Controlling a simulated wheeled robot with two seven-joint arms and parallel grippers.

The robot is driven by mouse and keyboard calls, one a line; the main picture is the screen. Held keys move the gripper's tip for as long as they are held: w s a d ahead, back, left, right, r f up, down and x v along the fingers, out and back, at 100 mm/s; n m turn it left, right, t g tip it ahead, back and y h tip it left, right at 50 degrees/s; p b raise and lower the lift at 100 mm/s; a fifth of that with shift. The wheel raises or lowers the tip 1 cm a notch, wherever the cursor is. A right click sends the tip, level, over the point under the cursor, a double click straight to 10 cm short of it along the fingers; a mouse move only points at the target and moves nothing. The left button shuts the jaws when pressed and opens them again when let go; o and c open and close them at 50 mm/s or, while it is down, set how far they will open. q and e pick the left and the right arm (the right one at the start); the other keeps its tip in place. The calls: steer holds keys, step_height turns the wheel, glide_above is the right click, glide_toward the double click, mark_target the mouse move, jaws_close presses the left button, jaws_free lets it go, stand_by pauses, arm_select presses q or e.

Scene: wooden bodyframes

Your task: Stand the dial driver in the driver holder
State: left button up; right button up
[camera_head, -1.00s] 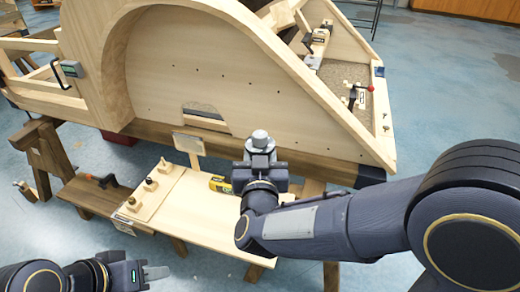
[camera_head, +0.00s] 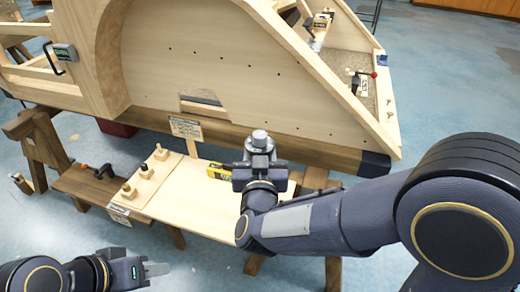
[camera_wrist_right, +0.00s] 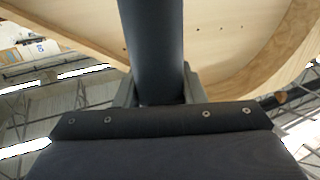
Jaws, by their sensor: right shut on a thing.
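My right gripper (camera_head: 260,150) is over the right part of the pale work board. It is shut on a dark, smooth round shaft (camera_wrist_right: 152,50), which stands between its fingers in the right wrist view. I take this shaft for the dial driver; its ends are hidden, and a grey round top shows at the gripper in the head view. My left gripper (camera_head: 155,270) is low at the left, apart from the board, and its finger gap is not clear. Small wooden blocks with dark knobs (camera_head: 145,171) stand on the board's left part. I cannot tell which thing is the driver holder.
The pale work board (camera_head: 195,205) lies on a trestle in front of the large wooden bodyframe (camera_head: 240,85). A yellow-and-black item (camera_head: 217,172) lies on the board beside my right gripper. A small sign (camera_head: 185,128) stands behind it.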

steer(key=shift+f+b, duration=3.9)
steer(key=shift+f, duration=0.8)
steer(key=shift+f+b, duration=0.5)
steer(key=shift+f, duration=0.05)
steer(key=o, duration=1.2)
steer(key=shift+c, duration=0.2)
steer(key=shift+o, duration=0.2)
steer(key=shift+f, duration=0.15)
